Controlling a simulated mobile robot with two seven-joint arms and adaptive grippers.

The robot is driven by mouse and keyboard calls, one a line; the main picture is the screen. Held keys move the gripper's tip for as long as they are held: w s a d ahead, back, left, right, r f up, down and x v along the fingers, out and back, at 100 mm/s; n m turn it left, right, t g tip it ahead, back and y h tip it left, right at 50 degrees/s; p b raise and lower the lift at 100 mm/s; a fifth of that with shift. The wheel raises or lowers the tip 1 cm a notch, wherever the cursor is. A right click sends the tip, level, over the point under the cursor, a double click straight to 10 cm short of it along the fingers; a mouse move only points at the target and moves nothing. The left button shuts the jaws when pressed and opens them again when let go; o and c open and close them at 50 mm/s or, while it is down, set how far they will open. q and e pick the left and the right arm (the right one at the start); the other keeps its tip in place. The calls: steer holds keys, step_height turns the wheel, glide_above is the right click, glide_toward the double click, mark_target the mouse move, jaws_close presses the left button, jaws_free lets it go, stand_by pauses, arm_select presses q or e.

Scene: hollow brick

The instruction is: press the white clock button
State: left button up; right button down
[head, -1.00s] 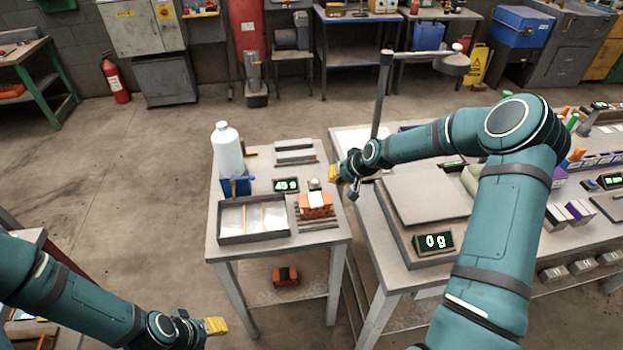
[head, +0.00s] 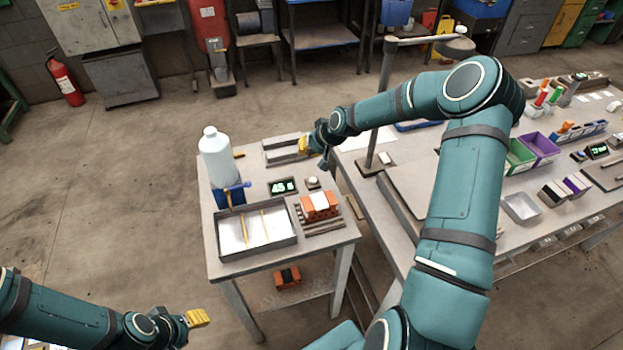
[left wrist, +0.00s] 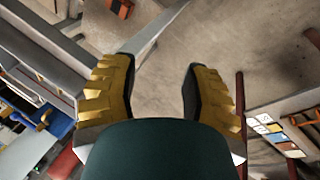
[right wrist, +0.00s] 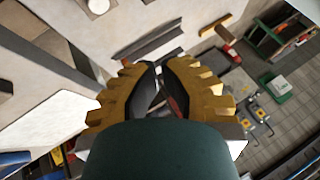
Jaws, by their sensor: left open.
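The white clock button (head: 313,182) is a small pale cap on a dark base on the small table. It sits just right of the clock (head: 283,187), whose green digits look like 45. My right gripper (head: 303,146) is above the back right part of this table, beyond the button in the picture and apart from it. In the right wrist view its fingertips (right wrist: 161,66) meet or nearly meet, with nothing seen between them. My left gripper (head: 198,318) is low at the front left, away from the table, open and empty in the left wrist view (left wrist: 157,68).
An orange brick (head: 320,206) lies in front of the button. A grey tray (head: 256,253), a white bottle (head: 215,158) in a blue holder and metal bars (head: 284,151) share the table. A tall post (head: 379,110) stands right of my right gripper.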

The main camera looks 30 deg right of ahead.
steer(key=shift+f, duration=0.15)
steer(key=b, duration=0.5)
glide_above(308, 182)
step_height(308, 182, down, 7)
steer(key=shift+w+d+f, duration=0.1)
steer(key=shift+f, duration=0.7)
steer(key=shift+b, duration=0.3)
stand_by(0.4)
steer(key=shift+f+b, duration=0.3)
steer(key=shift+f, duration=0.15)
steer(key=shift+f+b, duration=0.3)
steer(key=shift+f, duration=0.05)
stand_by(0.5)
steer(key=shift+r, duration=0.1)
steer(key=shift+r+p, duration=0.35)
steer(key=shift+r, duration=0.35)
